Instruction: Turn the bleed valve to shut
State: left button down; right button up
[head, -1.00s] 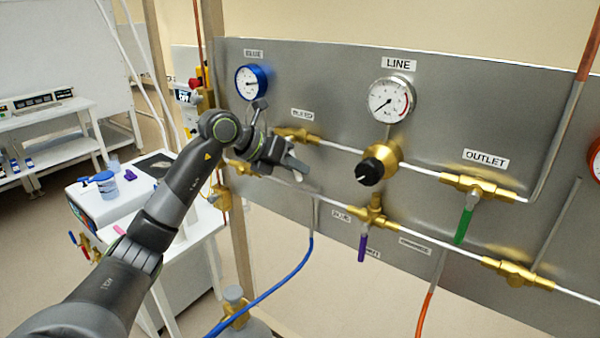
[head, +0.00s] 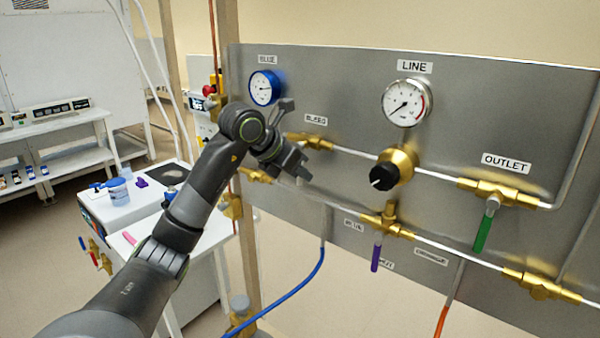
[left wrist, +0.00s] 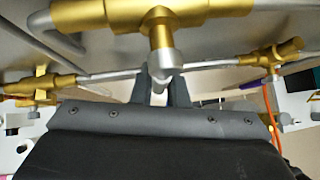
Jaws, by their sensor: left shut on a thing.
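The bleed valve (head: 314,141) is a brass fitting under the BLEED label (head: 316,119), on the left part of the grey panel. In the left wrist view its brass body (left wrist: 160,28) and grey stem (left wrist: 164,62) are close ahead. My left gripper (head: 298,168) is just below the valve in the head view. In the left wrist view the gripper (left wrist: 160,92) is shut on the valve's handle (left wrist: 158,86), of which only a small pale part shows between the fingers. The rest of the handle is hidden, so its angle is unclear. My right gripper is in no view.
The panel (head: 340,85) carries a LINE gauge (head: 407,102), a black-knobbed brass regulator (head: 394,168), a purple-handled valve (head: 376,257) and a green-handled outlet valve (head: 484,234). A blue hose (head: 305,285) hangs below. A wooden post (head: 246,250) stands left of the panel.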

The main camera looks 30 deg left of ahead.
pick_arm(q)
jog(key=c, duration=1.4)
grip_release()
jog(key=shift+a, duration=0.1)
jog(key=shift+c, duration=0.2)
jog(key=shift+s+r, duration=0.2)
jog(key=shift+r, duration=0.05)
jog(key=b+v, duration=0.3)
jog(key=v, duration=1.3)
jog(key=shift+s+r+b, duration=0.2)
jog(key=shift+r+b, duration=0.05)
jog(key=shift+b, duration=0.1)
jog(key=shift+a, duration=0.1)
